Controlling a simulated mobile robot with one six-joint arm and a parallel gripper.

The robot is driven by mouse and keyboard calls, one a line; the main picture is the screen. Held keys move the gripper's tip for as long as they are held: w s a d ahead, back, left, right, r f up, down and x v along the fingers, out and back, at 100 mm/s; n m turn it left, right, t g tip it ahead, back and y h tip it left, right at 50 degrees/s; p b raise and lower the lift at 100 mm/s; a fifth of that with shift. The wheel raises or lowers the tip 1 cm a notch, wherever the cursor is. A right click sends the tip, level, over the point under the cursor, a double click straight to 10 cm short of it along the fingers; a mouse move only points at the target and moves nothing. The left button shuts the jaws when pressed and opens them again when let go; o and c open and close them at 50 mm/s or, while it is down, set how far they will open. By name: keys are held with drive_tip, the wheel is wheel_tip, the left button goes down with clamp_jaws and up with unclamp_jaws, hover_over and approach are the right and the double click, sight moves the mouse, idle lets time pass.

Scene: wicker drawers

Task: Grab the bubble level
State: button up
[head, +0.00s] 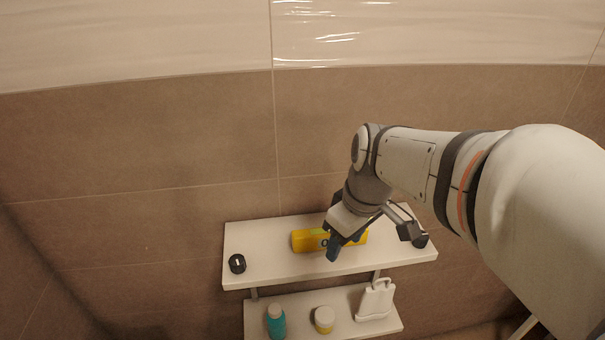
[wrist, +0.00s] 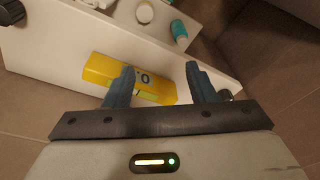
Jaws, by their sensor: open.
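The yellow bubble level (head: 309,241) lies on the white upper shelf (head: 270,270), near its middle. In the wrist view the bubble level (wrist: 105,70) lies at a slant, with a green patch and dark round marks. My gripper (head: 333,247) is over the level in the head view and hides part of it. In the wrist view my gripper (wrist: 160,72) is open. Its left blue finger overlaps the level's middle in the picture; its right finger is past the level's right end. I cannot tell whether a finger touches it.
A small black round object (head: 237,263) sits at the shelf's left end. A tiled wall (head: 150,230) stands behind.

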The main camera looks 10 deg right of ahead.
sight(309, 239)
drive_tip(key=w+n+y, duration=0.1)
drive_tip(key=w+n, duration=0.2)
drive_tip(key=w+d+n+g+y, duration=0.1)
drive_tip(key=w+n, duration=0.2)
drive_tip(key=n, duration=0.1)
drive_tip(key=w+d+n+y, duration=0.1)
drive_tip(key=w+n, duration=0.1)
drive_tip(key=n, duration=0.2)
drive_tip(key=shift+w+d+p, duration=0.2)
drive_tip(key=shift+w+p, duration=0.1)
drive_tip(key=shift+w, duration=0.1)
drive_tip(key=shift+w+f, duration=0.1)
drive_tip(key=shift+f, duration=0.05)
drive_tip(key=p+x, duration=0.1)
drive_tip(key=x, duration=0.6)
drive_tip(key=shift+f+p, duration=0.3)
drive_tip(key=shift+c, duration=0.5)
clamp_jaws()
